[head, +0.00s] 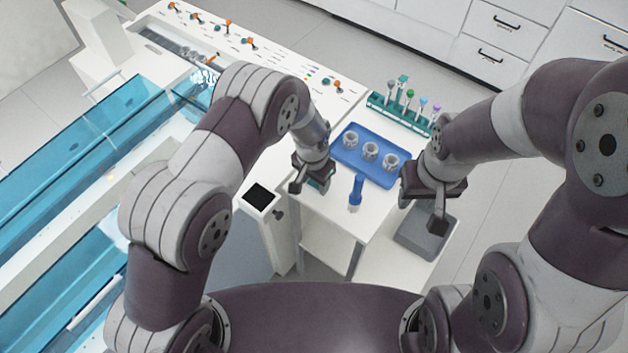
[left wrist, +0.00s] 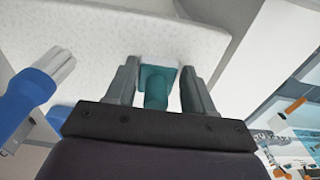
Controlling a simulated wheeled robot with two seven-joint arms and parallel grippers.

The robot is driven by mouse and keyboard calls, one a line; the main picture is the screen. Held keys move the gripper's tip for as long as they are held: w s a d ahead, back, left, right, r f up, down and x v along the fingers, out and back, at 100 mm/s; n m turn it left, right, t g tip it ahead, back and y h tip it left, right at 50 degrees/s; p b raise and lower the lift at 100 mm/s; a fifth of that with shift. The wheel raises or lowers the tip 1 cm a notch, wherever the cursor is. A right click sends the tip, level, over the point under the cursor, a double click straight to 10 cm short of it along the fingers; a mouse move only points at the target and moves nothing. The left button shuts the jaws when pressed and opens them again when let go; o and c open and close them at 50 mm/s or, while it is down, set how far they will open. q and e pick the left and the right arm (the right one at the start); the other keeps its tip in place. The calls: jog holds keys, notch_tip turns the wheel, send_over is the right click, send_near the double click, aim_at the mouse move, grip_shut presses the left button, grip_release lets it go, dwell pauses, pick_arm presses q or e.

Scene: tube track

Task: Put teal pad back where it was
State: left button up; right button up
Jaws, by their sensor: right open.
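The teal pad (left wrist: 162,76) shows in the left wrist view as a flat square plate with a round teal stem toward the camera. It sits between the two fingers of my left gripper (left wrist: 160,80), and narrow gaps show beside the stem. I cannot tell whether the fingers press on it. In the head view, a bit of teal (head: 319,184) shows under my left gripper (head: 309,186), near the left part of the white table; the rest is hidden. My right gripper (head: 437,208) is open and empty, above the grey bin.
A blue tray (head: 345,171) holds three grey-white cups. A blue upright tool (head: 355,193) stands in front of it. Behind is a green rack (head: 381,103) with several tubes. The grey bin (head: 419,246) is at the right; a small screen (head: 258,195) stands left.

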aim_at(314, 185)
pick_arm(q)
jog(key=shift+s+a+f, duration=0.1)
jog(key=shift+s+f, duration=0.5)
jog(key=shift+f, duration=0.15)
pick_arm(e)
jog(key=shift+f, duration=0.2)
pick_arm(q)
jog(key=shift+r, duration=0.25)
jog(key=r, duration=0.2)
jog(key=w+r, duration=0.1)
jog(key=r, duration=0.1)
jog(key=shift+d+r, duration=0.1)
jog(key=shift+d, duration=0.25)
notch_tip(314, 185, up, 8)
jog(key=s+a+r+n, duration=0.3)
jog(key=s+a+r, duration=0.1)
jog(key=s+a, duration=0.3)
jog(key=s+a+r+n, duration=0.4)
jog(key=s+a, duration=0.3)
jog(key=a, duration=0.4)
jog(key=shift+s+r+t, duration=0.2)
jog(key=shift+s+t, duration=0.1)
jog(key=shift+t, duration=0.1)
pick_arm(e)
jog(key=shift+w+d+f, duration=0.15)
jog(key=shift+w+d, duration=0.05)
jog(key=shift+w, duration=0.15)
